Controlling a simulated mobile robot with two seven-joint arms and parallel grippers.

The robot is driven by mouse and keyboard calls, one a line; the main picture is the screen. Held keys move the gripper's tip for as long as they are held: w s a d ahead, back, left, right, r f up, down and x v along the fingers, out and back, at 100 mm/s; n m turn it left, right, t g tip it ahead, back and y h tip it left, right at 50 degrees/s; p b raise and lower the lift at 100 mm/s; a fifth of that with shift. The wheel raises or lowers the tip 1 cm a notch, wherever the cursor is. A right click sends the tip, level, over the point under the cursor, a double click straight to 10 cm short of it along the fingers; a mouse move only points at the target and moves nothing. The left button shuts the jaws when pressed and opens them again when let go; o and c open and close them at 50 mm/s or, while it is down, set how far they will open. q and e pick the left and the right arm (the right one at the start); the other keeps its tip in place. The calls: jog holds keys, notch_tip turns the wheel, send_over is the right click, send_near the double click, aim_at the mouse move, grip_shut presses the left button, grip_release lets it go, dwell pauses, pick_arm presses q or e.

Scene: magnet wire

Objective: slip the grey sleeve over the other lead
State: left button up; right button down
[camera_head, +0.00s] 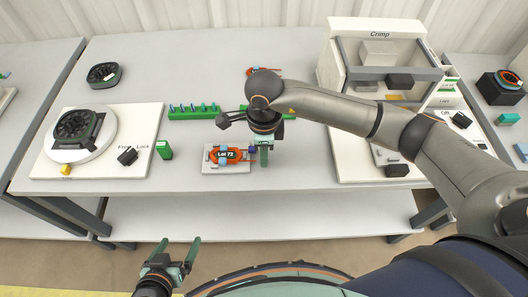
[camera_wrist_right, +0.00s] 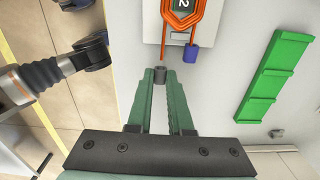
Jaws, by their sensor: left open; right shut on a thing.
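The orange coil (camera_head: 228,155), labelled "Lot 72", lies on a pale fixture plate (camera_head: 211,168) on the bench. In the right wrist view, two leads come off the coil. A blue sleeve (camera_wrist_right: 192,54) is on one lead. The other lead (camera_wrist_right: 163,48) is bare orange. My right gripper (camera_wrist_right: 160,82) is shut on the small grey sleeve (camera_wrist_right: 159,74), held at the fingertips. My left gripper (camera_head: 178,254) is open and empty in front of the bench.
A green rack (camera_head: 193,112) with several pegs stands behind the coil. The Crimp machine (camera_head: 380,60) is to the right. Another orange coil (camera_head: 262,70) lies further back.

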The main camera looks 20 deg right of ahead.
aim_at(251, 160)
jog(key=shift+f+b, duration=0.2)
jog(key=shift+b, duration=0.1)
dwell(0.7)
jog(key=shift+w+a, duration=0.15)
jog(key=shift+a, duration=0.25)
dwell(0.4)
jog(key=shift+w+a+b, duration=0.15)
jog(key=shift+a+b, duration=0.3)
jog(key=shift+w+a, duration=0.1)
jog(key=shift+a, duration=0.2)
dwell(0.4)
jog(key=shift+w+a, duration=0.1)
jog(key=shift+a, duration=0.25)
dwell(0.4)
jog(key=c, duration=0.8)
grip_release()
jog(key=shift+o, duration=0.2)
